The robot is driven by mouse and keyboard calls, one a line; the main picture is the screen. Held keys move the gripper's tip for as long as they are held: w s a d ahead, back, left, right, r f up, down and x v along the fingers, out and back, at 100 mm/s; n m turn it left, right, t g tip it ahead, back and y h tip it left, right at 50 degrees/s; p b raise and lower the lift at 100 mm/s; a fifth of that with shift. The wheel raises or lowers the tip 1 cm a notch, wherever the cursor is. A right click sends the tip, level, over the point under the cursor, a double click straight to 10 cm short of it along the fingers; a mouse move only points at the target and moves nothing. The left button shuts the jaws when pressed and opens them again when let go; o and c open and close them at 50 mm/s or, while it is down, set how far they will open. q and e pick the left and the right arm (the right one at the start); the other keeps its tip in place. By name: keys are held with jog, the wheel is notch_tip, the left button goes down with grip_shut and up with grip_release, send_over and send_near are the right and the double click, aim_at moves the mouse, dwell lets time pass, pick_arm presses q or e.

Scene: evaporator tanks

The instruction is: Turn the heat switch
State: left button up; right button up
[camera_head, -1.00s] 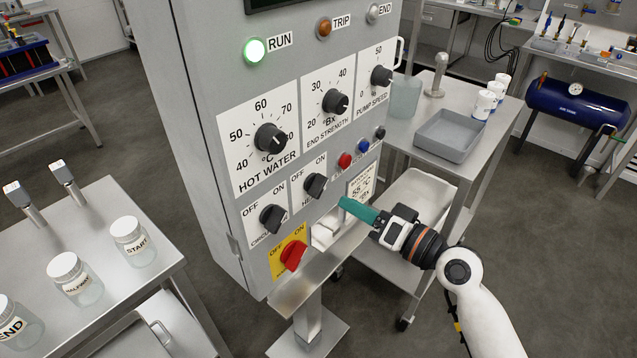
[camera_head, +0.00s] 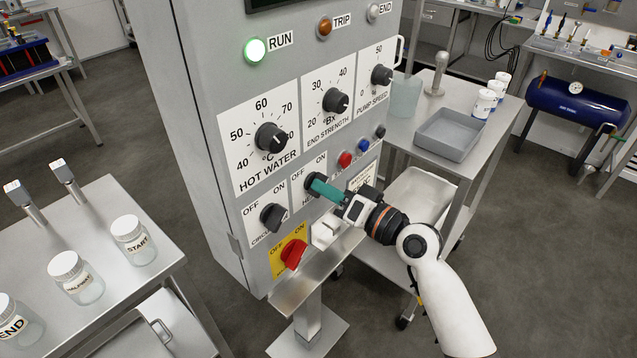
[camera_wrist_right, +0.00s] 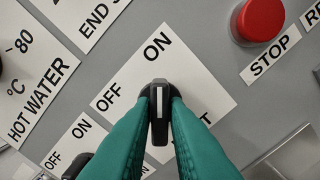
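The heat switch (camera_head: 309,179) is a black rotary knob on a white OFF/ON plate on the grey control panel. In the right wrist view the knob (camera_wrist_right: 159,125) sits between my teal fingers, its white mark pointing at ON. My right gripper (camera_head: 316,187) is at the panel front. In the wrist view its fingertips (camera_wrist_right: 160,92) lie close against both sides of the knob and look shut on it. The fingers hide much of the label below the knob. My left gripper is not in view.
The similar CIRC switch (camera_head: 272,217) is lower left of it, above a red switch (camera_head: 293,253) on yellow. A red STOP button (camera_wrist_right: 261,18) is close by on the right. A small shelf (camera_head: 318,275) juts out below. A cart with a grey tray (camera_head: 450,135) stands right.

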grip_shut()
jog(key=shift+n+b, duration=0.95)
jog(key=shift+n, duration=0.05)
jog(key=shift+n+b, duration=0.95)
jog(key=shift+n, duration=0.15)
